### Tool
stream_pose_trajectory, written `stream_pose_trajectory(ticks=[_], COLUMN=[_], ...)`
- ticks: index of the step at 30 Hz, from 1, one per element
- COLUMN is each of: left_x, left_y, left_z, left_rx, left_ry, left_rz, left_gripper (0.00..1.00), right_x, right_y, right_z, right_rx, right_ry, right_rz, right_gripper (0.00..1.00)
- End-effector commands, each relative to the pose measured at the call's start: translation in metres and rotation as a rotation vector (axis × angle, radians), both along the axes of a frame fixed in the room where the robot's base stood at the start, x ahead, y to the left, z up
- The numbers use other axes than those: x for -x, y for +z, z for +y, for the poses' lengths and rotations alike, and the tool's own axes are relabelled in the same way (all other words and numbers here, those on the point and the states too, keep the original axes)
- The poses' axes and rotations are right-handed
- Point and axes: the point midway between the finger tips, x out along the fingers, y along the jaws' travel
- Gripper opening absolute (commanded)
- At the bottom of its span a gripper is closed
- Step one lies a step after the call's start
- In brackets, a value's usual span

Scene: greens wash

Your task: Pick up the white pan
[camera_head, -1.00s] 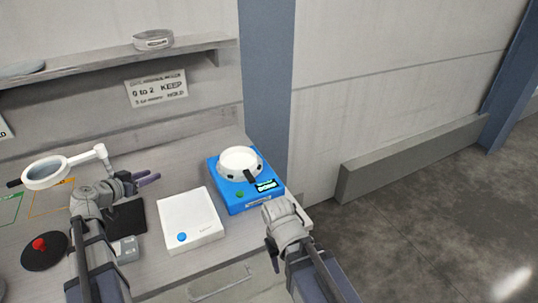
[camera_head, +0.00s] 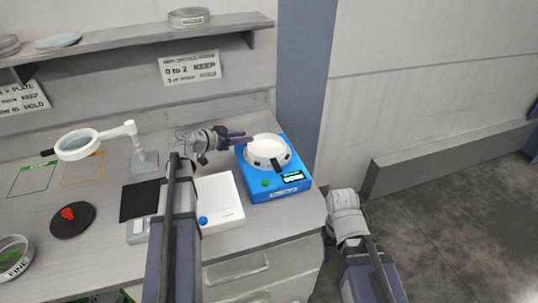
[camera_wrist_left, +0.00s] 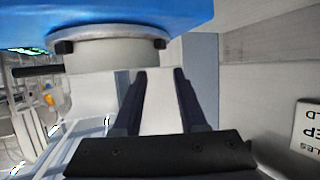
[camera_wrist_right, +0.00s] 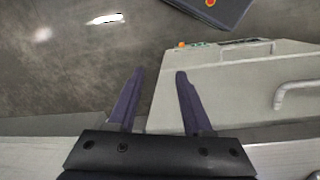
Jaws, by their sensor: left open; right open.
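The white pan (camera_head: 264,152) is a round shallow dish with dark tabs around its rim and a short black handle toward the front. It sits on top of the blue device (camera_head: 293,194); it also shows, upside down, in the left wrist view (camera_wrist_left: 112,53). My left gripper (camera_head: 246,139) is open and empty, its fingertips close to the pan's far left rim. From these views I cannot tell whether they touch. My right gripper (camera_wrist_right: 149,73) is open and empty, away from the bench, over the floor side.
A white flat device with a blue button (camera_head: 228,205) is beside the blue one, partly behind my left arm. A wall shelf (camera_head: 120,52) runs above.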

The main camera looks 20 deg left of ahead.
Motion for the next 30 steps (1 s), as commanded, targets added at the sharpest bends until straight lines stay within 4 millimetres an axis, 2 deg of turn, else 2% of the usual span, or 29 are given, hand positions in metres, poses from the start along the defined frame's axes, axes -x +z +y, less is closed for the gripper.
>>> stream_pose_trajectory(ticks=[5, 13, 20, 30], left_x=[-0.008, -0.035, -0.036, -0.036], left_y=[-0.008, -0.023, -0.022, -0.022], left_z=[-0.007, -0.027, -0.029, -0.029], left_rx=[0.0, 0.0, 0.0, 0.0], left_ry=[-0.001, -0.001, 0.001, 0.001], left_rz=[0.0, 0.0, 0.0, 0.0], left_gripper=[0.41, 0.41, 0.41, 0.04], right_x=[0.0, 0.0, 0.0, 0.0], right_y=[-0.008, -0.023, -0.022, -0.022], right_z=[0.0, 0.0, 0.0, 0.0], right_rx=[0.0, 0.0, 0.0, 0.0], right_ry=[0.0, 0.0, 0.0, 0.0], right_rz=[0.0, 0.0, 0.0, 0.0], right_gripper=[0.5, 0.5, 0.5, 0.5])
